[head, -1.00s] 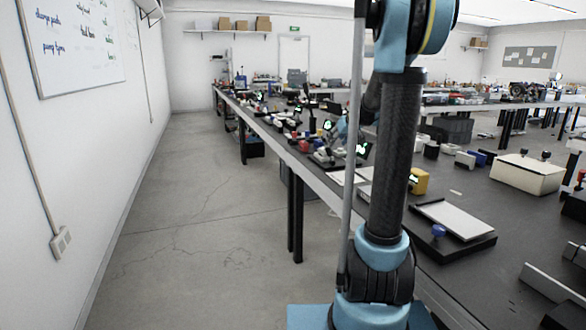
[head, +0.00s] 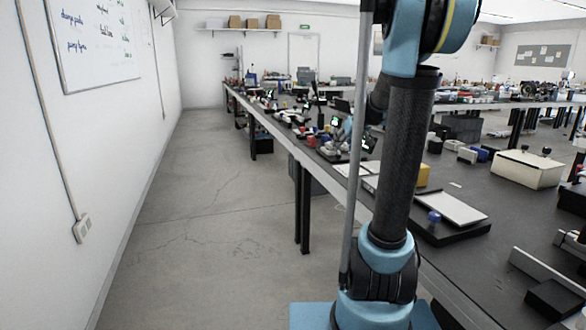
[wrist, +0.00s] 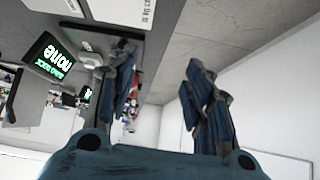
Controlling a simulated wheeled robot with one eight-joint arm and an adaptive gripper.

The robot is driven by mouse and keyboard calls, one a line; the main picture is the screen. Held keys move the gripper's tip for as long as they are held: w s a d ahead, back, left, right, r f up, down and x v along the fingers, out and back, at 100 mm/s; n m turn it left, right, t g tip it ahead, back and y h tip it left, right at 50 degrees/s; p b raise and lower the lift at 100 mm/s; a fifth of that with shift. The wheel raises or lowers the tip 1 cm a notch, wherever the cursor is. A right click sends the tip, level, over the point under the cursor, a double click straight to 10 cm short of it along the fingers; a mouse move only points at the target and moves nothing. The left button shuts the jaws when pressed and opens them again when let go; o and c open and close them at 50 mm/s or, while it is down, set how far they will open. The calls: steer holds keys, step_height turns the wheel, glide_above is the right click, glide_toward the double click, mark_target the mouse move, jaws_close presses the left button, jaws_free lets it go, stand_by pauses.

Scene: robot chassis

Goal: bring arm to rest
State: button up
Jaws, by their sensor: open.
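My arm, blue and black, stands upright in the right half of the head view. My gripper (wrist: 165,105) shows in the wrist view with its two blue-grey fingers spread apart. It is open, and nothing is between the fingers. The gripper itself does not show clearly in the head view. In the wrist view the scene appears turned over, with the concrete floor at the top and a dark table edge at the left, behind the left finger.
A long dark workbench (head: 470,270) runs along the right, crowded with small items. A white-topped tray (head: 452,208) and a cream box (head: 528,169) lie on it. The concrete floor (head: 200,230) at left is clear up to the wall with a whiteboard (head: 100,40).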

steer(key=s+f+m+g+h, duration=0.1)
steer(key=s+f, duration=0.4)
steer(key=s, duration=0.8)
steer(key=s+a+f+m+g+h, duration=0.1)
steer(key=s+f+g, duration=0.2)
steer(key=s, duration=1.1)
steer(key=s+f+m+g, duration=0.1)
steer(key=s+f+g, duration=0.1)
steer(key=s+f, duration=0.7)
steer(key=s, duration=0.5)
steer(key=shift+a+f+h, duration=0.15)
steer(key=shift+a+h, duration=0.1)
steer(key=shift+h, duration=0.15)
steer(key=shift+w, duration=0.15)
steer(key=shift+w+f, duration=0.2)
steer(key=shift+w, duration=0.15)
